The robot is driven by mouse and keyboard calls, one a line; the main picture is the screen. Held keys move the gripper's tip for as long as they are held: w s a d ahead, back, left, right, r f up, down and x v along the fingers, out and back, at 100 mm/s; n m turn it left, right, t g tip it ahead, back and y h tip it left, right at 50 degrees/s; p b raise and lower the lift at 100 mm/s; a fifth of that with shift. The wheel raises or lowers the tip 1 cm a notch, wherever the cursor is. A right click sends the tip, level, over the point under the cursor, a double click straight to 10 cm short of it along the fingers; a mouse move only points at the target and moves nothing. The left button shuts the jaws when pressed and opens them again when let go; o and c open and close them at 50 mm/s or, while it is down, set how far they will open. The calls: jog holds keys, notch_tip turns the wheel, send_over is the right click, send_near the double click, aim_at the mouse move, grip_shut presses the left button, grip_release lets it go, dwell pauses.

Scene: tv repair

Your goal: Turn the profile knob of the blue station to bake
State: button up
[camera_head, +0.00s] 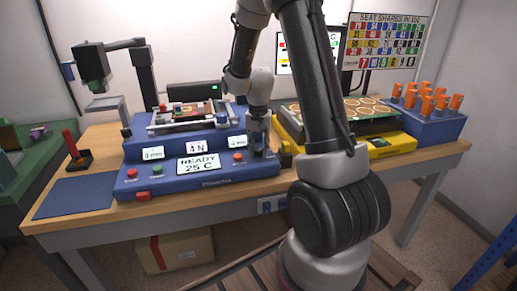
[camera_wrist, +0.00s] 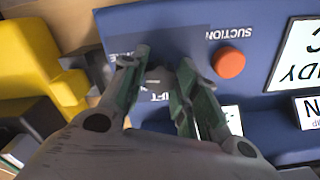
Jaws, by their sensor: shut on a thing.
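The blue station (camera_head: 212,185) sits at the front of the bench, with its main display (camera_head: 199,163) reading "READY 25 C". My gripper (camera_head: 259,150) points down at the station's right front corner and hides the knob in the head view. In the wrist view my gripper (camera_wrist: 165,62) has its two fingers on either side of a small grey knob (camera_wrist: 157,76), shut on it. Upside-down "LIFT" lettering shows beside the knob, and partly covered letters lie near the left finger. The knob's pointer direction cannot be made out.
A red-orange button (camera_wrist: 229,62) labelled "SUCTION" is close beside the knob. A yellow station (camera_head: 392,146) stands just right of the blue one. A blue rack of orange-handled tools (camera_head: 436,122) is at far right. A blue mat (camera_head: 75,197) lies clear at left.

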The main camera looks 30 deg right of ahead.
aim_at(258, 149)
jog(key=shift+m, duration=2.2)
jog(key=o, duration=1)
jog(key=shift+r, duration=0.1)
notch_tip(258, 149, up, 12)
